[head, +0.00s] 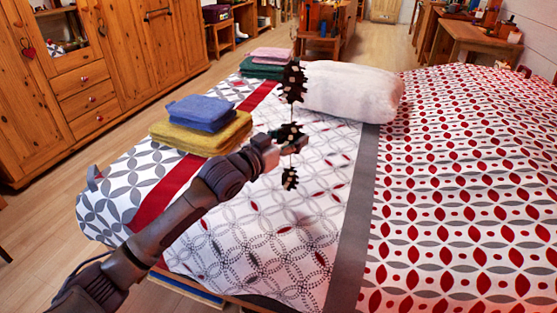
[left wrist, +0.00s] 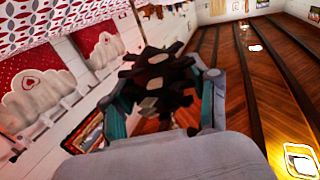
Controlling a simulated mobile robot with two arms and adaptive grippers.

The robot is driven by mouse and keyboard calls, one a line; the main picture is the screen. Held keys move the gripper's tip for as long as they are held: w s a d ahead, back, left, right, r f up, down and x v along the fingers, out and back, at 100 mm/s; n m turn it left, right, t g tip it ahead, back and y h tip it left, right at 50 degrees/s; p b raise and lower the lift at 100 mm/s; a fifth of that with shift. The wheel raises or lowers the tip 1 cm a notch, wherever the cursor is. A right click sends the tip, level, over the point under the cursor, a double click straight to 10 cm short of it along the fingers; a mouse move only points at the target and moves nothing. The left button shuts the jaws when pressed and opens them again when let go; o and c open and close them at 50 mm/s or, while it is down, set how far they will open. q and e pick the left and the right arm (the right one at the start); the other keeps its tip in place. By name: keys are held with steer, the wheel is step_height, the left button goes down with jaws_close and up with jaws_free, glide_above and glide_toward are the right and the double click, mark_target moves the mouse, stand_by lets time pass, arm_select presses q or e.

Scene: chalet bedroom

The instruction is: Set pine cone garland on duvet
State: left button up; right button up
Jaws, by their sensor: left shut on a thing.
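The pine cone garland (head: 293,82) is a string of dark brown cones hanging upright above the bed in the head view. My left gripper (head: 284,138) is shut on it around the middle cone, with one cone above and one below. In the left wrist view a dark cone (left wrist: 158,78) sits between the fingers of my left gripper (left wrist: 165,105). The duvet (head: 335,185) has patterned white, grey and red areas and covers the bed below the garland. The lowest cone appears above the duvet; the exact gap cannot be told. My right gripper is not in view.
On the bed lie yellow towels (head: 200,133) with blue ones (head: 200,113) on top, pink (head: 272,53) and green (head: 262,68) folded cloths, and a white pillow (head: 350,90). The patterned right side is clear. A wooden wardrobe (head: 100,50) stands at the left.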

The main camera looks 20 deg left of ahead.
arm_select(q)
steer(key=w+a+f+b, duration=0.1)
steer(key=a+f, duration=0.2)
steer(key=f, duration=0.3)
steer(key=shift+w+b, duration=0.25)
steer(key=shift+b, duration=0.1)
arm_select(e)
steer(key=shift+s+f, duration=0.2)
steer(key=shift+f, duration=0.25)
arm_select(q)
steer(key=shift+f, duration=0.1)
steer(key=o, duration=1.2)
steer(key=shift+f, duration=0.1)
